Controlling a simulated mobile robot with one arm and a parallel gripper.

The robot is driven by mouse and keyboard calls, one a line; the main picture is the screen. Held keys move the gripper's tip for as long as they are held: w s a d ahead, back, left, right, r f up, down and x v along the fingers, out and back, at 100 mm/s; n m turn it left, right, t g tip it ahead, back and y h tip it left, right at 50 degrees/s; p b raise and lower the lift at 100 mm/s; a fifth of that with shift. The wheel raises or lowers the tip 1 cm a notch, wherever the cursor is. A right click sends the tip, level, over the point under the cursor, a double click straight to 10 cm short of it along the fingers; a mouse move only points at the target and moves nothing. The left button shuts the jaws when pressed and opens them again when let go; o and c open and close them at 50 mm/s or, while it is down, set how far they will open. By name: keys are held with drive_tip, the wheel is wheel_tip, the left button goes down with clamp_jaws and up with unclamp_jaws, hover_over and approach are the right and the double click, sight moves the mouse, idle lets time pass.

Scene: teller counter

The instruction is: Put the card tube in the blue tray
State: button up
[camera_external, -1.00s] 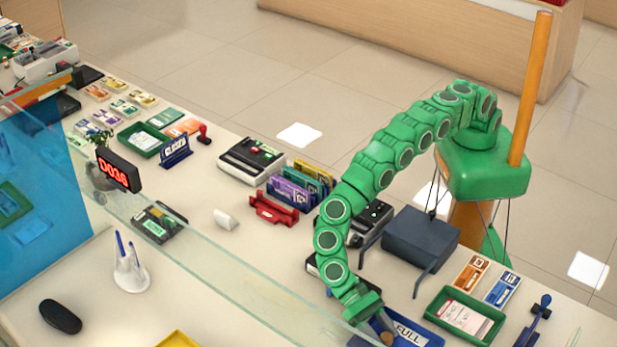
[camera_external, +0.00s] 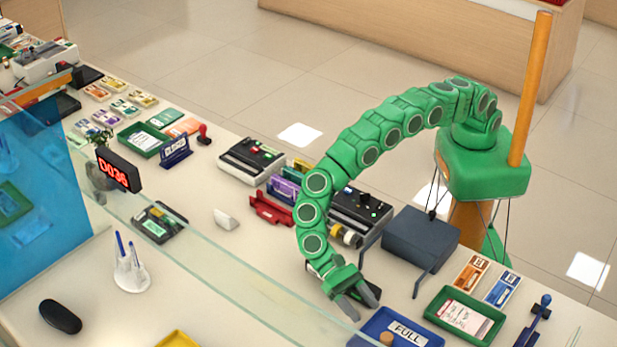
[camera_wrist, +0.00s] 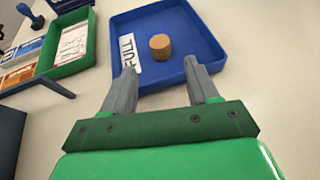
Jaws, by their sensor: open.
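The card tube is a short brown cylinder (camera_wrist: 160,46) inside the blue tray (camera_wrist: 207,38), resting on its floor near a white label reading FULL. In the external view, the card tube (camera_external: 386,339) shows near the bottom edge, in the blue tray (camera_external: 432,339), which is partly cut off. My gripper (camera_external: 362,303) is open and empty, apart from the tube, just beyond the tray's left side in the external view. In the wrist view, the spread fingers of my gripper (camera_wrist: 160,70) point at the tray, with the tube ahead between them.
A green tray (camera_external: 490,338) with a paper slip stands right of the blue tray. A dark blue-grey box on legs (camera_external: 420,238) and a black device (camera_external: 360,208) stand behind my gripper. A glass pane (camera_external: 215,265) runs along the counter.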

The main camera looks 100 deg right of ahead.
drive_tip(key=shift+v, duration=1.6)
drive_tip(key=shift+r, duration=0.15)
drive_tip(key=s+d+r+n+t+h, duration=0.1)
drive_tip(key=s+d+r+n, duration=0.1)
drive_tip(key=d+r, duration=0.65)
drive_tip(key=s+d+r+n+t+h, duration=0.1)
drive_tip(key=s+d+r+n+h, duration=0.3)
drive_tip(key=d, duration=0.7)
drive_tip(key=s+d+r+t+y, duration=0.1)
drive_tip(key=d+r, duration=0.7)
drive_tip(key=d, duration=0.2)
drive_tip(key=s+d+r+n+t+h, duration=0.1)
drive_tip(key=s+d+n+h, duration=0.1)
drive_tip(key=s+d, duration=1.3)
drive_tip(key=s+d+r+n+t+h, duration=0.1)
drive_tip(key=s+d+n+h, duration=0.2)
drive_tip(key=s+d, duration=1.2)
drive_tip(key=d+h, duration=0.2)
drive_tip(key=d, duration=0.2)
drive_tip(key=shift+d+r+t, duration=0.3)
drive_tip(key=shift+r, duration=0.1)
